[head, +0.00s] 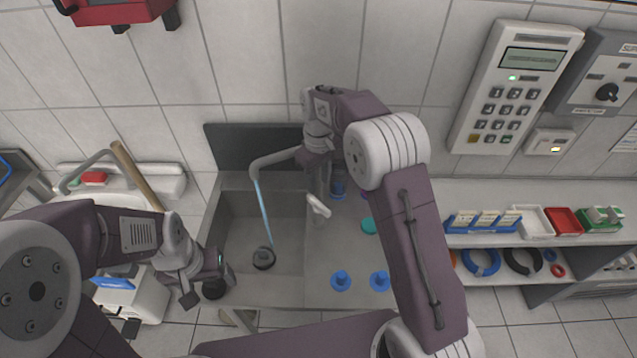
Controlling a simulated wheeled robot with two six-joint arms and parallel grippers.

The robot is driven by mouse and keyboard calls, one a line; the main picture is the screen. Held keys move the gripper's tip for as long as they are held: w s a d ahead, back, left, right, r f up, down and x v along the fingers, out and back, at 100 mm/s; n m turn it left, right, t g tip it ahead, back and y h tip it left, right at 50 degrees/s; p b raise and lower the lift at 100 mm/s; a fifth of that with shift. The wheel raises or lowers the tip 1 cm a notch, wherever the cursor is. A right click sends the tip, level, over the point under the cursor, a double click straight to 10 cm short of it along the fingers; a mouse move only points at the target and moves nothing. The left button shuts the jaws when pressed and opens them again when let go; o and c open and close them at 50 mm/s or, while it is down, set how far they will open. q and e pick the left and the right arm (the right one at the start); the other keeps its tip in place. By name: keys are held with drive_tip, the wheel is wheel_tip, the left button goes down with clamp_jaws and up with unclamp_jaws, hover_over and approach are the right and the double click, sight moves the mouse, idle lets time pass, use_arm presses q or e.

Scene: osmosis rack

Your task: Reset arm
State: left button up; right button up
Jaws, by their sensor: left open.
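My left arm reaches in from the left, and its open gripper (207,288) is at the left front edge of the sink, low and outside the basin. A dark round thing (214,289) shows beside its fingers; I cannot tell whether they touch. My right arm arches over the counter. A blue stream of water runs from the faucet into the grey sink (232,215), near a black drain piece (263,258).
Blue knobbed pieces (341,281) and a teal one (369,226) stand on the counter right of the sink. A shelf with small trays (536,222) is at the right, below a keypad panel (513,88). A white machine (135,295) stands at the lower left.

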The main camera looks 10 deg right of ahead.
drive_tip(key=shift+d, duration=0.1)
drive_tip(key=s+d+r+m+b, duration=0.1)
drive_tip(key=s+d+r, duration=0.3)
drive_tip(key=s+d, duration=0.15)
drive_tip(key=s+f+m, duration=0.3)
drive_tip(key=s+f, duration=0.1)
drive_tip(key=s, duration=0.4)
drive_tip(key=s+d+f+m+t, duration=0.1)
drive_tip(key=s+f, duration=0.3)
drive_tip(key=s, duration=0.4)
drive_tip(key=shift+s+d+f+m+b, duration=0.25)
drive_tip(key=shift+s+f+m+b, duration=0.15)
drive_tip(key=shift+m, duration=0.5)
